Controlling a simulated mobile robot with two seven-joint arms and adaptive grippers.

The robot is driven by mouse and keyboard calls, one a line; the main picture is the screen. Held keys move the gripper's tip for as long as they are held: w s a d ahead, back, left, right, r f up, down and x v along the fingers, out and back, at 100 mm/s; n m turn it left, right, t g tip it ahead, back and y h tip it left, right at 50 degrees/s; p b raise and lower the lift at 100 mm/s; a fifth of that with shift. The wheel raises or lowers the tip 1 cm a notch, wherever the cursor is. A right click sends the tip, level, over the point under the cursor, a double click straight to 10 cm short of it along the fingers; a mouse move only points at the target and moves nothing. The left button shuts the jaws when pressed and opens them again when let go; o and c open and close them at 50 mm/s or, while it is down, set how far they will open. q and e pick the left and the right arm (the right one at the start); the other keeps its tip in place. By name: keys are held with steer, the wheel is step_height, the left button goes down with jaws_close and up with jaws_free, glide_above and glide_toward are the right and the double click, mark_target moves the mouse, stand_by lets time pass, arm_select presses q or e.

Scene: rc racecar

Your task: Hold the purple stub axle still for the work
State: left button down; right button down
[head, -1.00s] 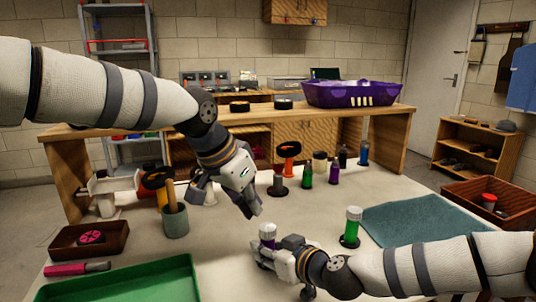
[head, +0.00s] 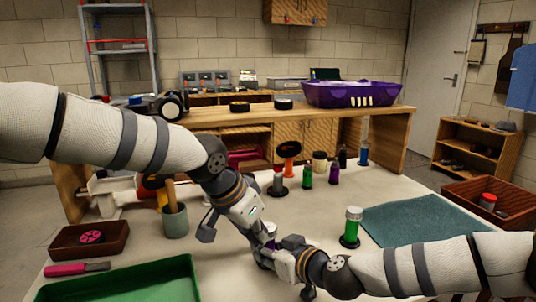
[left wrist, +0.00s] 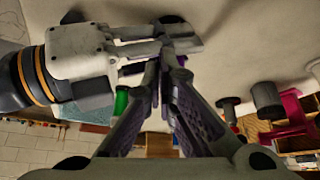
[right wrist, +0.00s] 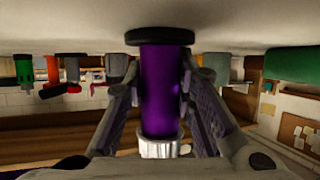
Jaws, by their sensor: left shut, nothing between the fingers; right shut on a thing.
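The purple stub axle (right wrist: 160,90) fills the middle of the right wrist view, with a black disc base at one end and a silver end at the other. That view is upside down; the base is on the table. My right gripper (right wrist: 158,88) has a finger on each side of the purple shaft and is shut on it. In the head view the axle (head: 270,243) is mostly hidden by both grippers. My left gripper (left wrist: 166,62) is shut and empty, its fingertips close beside the axle and my right gripper. I cannot tell whether they touch it.
A green stub axle (head: 353,225) stands to the right, beside a teal mat (head: 420,220). Several coloured parts and bottles stand behind. A grey-green cup (head: 175,222), a brown tray (head: 85,250) and a green tray (head: 130,285) lie to the left.

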arm_select(q)
steer(key=shift+w, duration=0.25)
stand_by(0.3)
steer(key=shift+w+a, duration=0.15)
steer(key=shift+a, duration=0.1)
steer(key=shift+w+a, duration=0.5)
steer(key=shift+a, duration=0.05)
steer(key=shift+w, duration=0.2)
steer(key=shift+a, duration=0.1)
stand_by(0.4)
step_height(320, 180, up, 6)
steer(key=shift+s+a, duration=0.2)
steer(key=shift+a, duration=0.15)
